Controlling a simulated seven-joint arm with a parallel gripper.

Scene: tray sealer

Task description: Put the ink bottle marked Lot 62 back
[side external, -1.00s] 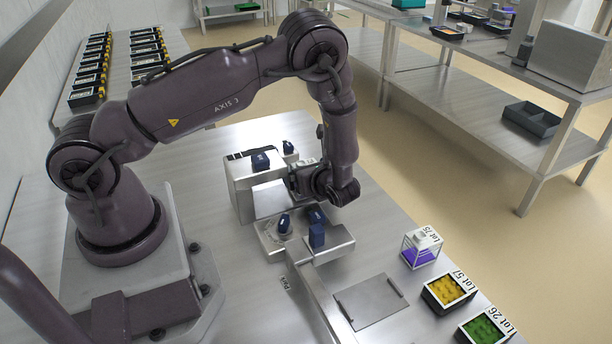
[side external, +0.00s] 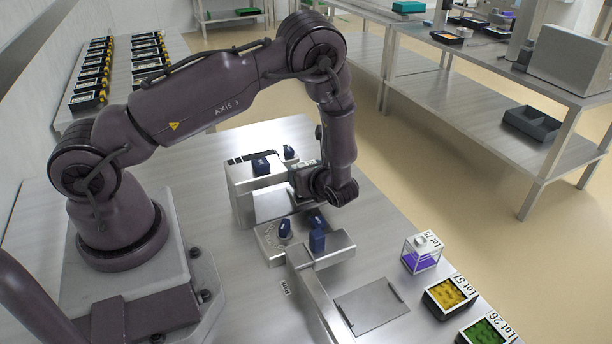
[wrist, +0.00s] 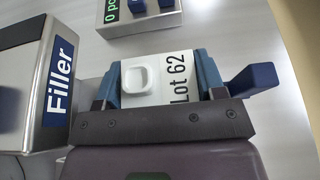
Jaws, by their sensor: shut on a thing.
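The ink bottle marked Lot 62 (wrist: 147,84) has a white top with a raised white cap, and its label faces the wrist camera. My gripper (wrist: 158,84) is shut on it, with one blue-grey finger on each side. In the side external view my gripper (side external: 306,178) is low at the machine on the table, and my wrist hides most of the bottle. Whether the bottle touches anything below it cannot be told.
In the wrist view the Filler housing (wrist: 35,85) is close on the left and a dark blue handle (wrist: 252,79) on the right. Another bottle, Lot 75 (side external: 421,258), stands front right, near trays Lot 57 (side external: 450,295) and Lot 26 (side external: 486,331). A flat plate (side external: 371,306) lies left of them.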

